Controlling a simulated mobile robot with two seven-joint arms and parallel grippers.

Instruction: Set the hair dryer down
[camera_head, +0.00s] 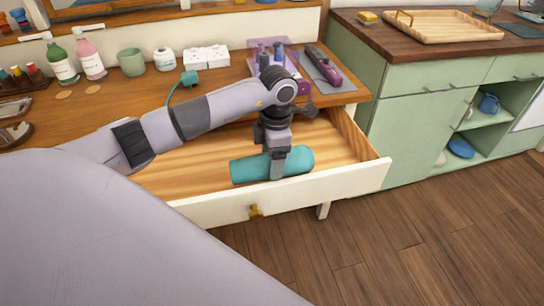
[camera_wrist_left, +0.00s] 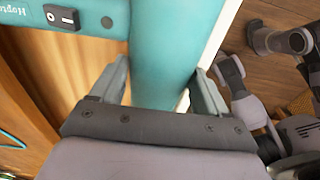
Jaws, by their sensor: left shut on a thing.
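The teal hair dryer (camera_head: 300,162) is held over the open drawer (camera_head: 345,178), close behind its white front wall. In the left wrist view the hair dryer (camera_wrist_left: 165,40) shows a teal handle between the two fingers and a body with a dark switch and white lettering at the upper left. My left gripper (camera_head: 276,168) reaches down from above and is shut on the hair dryer. Whether the hair dryer touches the drawer floor cannot be told. My right gripper is not clearly seen.
The wooden tabletop (camera_head: 110,100) carries bottles, a green cup (camera_head: 131,62), white boxes and a purple tool (camera_head: 323,66) at the right. A teal plug (camera_head: 189,78) with a cord is behind my arm. The drawer floor is bare to the left. A green cabinet (camera_head: 425,110) stands right.

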